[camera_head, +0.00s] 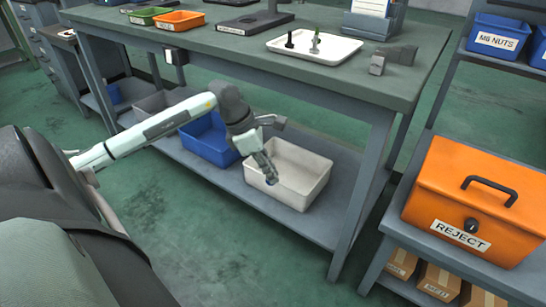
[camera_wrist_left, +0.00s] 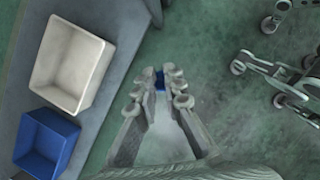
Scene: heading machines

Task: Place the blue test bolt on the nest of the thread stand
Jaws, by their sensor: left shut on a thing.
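My left gripper (camera_head: 266,172) hangs in front of the bench, over the lower shelf area and beside the pale bin. In the left wrist view its fingers (camera_wrist_left: 160,82) are closed on a small blue thing, the blue test bolt (camera_wrist_left: 159,80), of which only a little shows between the fingertips. I cannot surely pick out the thread stand. Two small upright pieces, one dark (camera_head: 290,41) and one grey-green (camera_head: 315,43), stand on a white tray (camera_head: 340,52) on the bench top. A grey angular object (camera_head: 393,59) stands right of the tray. My right gripper is not in view.
The bench top (camera_head: 235,46) also carries green (camera_head: 149,16) and orange (camera_head: 180,21) trays and a dark flat case (camera_head: 255,22). Below are a blue bin (camera_head: 208,140) and a pale bin (camera_head: 302,175). An orange reject box (camera_head: 470,205) stands right. Green floor is open in front.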

